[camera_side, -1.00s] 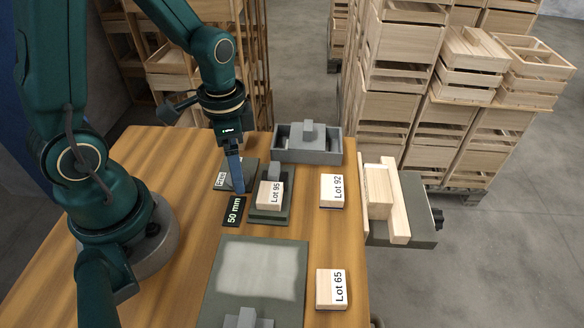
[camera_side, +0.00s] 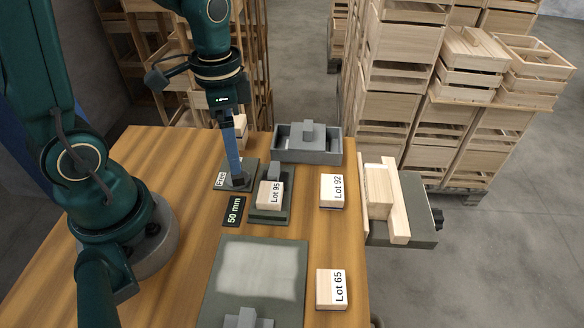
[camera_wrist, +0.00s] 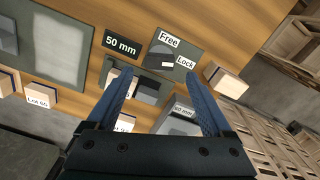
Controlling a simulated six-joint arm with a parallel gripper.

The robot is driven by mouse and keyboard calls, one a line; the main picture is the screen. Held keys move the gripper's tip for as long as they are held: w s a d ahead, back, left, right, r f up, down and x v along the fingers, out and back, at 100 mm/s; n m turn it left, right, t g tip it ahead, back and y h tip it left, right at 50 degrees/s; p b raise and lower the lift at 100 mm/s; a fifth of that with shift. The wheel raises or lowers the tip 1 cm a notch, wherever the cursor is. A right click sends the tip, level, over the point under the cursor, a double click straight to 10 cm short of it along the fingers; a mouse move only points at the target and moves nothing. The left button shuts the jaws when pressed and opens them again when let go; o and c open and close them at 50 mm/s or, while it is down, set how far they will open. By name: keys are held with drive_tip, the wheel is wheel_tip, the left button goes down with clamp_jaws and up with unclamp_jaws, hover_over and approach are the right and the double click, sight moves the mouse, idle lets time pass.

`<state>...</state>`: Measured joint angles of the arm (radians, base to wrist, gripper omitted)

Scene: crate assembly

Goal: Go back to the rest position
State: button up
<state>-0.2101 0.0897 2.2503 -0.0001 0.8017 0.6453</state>
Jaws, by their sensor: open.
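My gripper (camera_side: 237,183) points down over the dark plate (camera_side: 222,184) with the Free label in the side view. In the wrist view its two blue fingers (camera_wrist: 159,80) are spread apart with nothing held between them. That view shows the plate (camera_wrist: 186,48) with Free and Lock labels and a small dark part on it, beyond the fingertips. From the side, the fingers cover part of the plate, and I cannot tell the exact gap above it.
The Lot 95 block (camera_side: 268,196) sits in a dark fixture beside the plate. A 50 mm sign (camera_side: 234,211), the Lot 92 block (camera_side: 332,191), the Lot 65 block (camera_side: 330,290) and a grey tray (camera_side: 308,155) stand nearby. Wooden crates (camera_side: 400,110) are stacked beyond the table.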

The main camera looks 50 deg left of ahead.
drive_tip(key=shift+w+d+r, duration=0.1)
drive_tip(key=shift+w+r, duration=0.05)
drive_tip(key=shift+r, duration=0.15)
drive_tip(key=s+d+r+n+t, duration=0.4)
drive_tip(key=r+n+t, duration=0.1)
drive_tip(key=r, duration=0.3)
drive_tip(key=shift+s+r+t, duration=0.2)
drive_tip(key=shift+s+t, duration=0.1)
drive_tip(key=shift+s, duration=0.1)
